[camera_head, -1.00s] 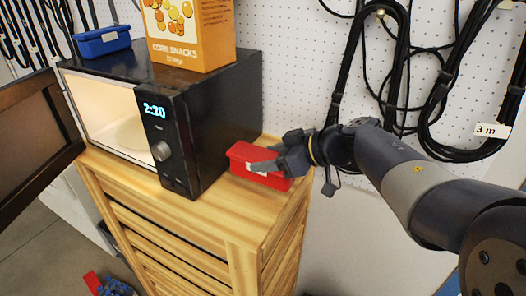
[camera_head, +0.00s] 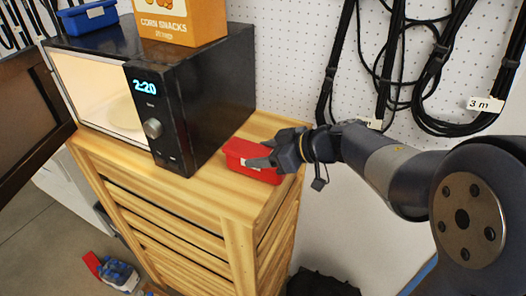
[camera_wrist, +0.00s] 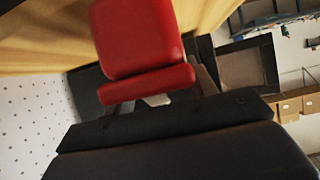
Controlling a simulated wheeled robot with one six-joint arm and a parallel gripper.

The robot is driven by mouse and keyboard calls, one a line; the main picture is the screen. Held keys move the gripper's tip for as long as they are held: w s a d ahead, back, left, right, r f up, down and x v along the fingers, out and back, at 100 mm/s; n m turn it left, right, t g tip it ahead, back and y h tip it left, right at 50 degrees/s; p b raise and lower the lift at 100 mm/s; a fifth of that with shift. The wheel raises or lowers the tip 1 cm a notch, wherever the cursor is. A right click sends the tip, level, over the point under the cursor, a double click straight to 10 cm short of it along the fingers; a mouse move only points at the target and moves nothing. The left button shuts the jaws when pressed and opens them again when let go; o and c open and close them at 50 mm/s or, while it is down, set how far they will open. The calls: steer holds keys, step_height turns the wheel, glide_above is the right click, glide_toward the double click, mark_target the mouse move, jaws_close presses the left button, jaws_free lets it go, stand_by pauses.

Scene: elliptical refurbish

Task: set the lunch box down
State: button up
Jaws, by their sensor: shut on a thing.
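The red lunch box (camera_head: 247,155) is at the right end of the wooden cabinet top (camera_head: 215,190), beside the black microwave. It also fills the upper middle of the wrist view (camera_wrist: 137,35), with wood behind it. My gripper (camera_head: 268,158) reaches in from the right and is shut on the lunch box. A pale label shows on the box between the fingers. I cannot tell whether the underside of the box touches the wood. The fingertips are mostly hidden in the wrist view.
The microwave (camera_head: 190,100) stands left of the box, its door (camera_head: 35,100) open. An orange corn snacks box (camera_head: 180,20) and a blue box (camera_head: 88,17) are on top of it. Black cables (camera_head: 440,70) hang on the pegboard wall. Cabinet top in front of the box is clear.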

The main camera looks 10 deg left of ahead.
steer(key=shift+f, duration=0.6)
steer(key=o, duration=1.5)
steer(key=shift+d, duration=0.1)
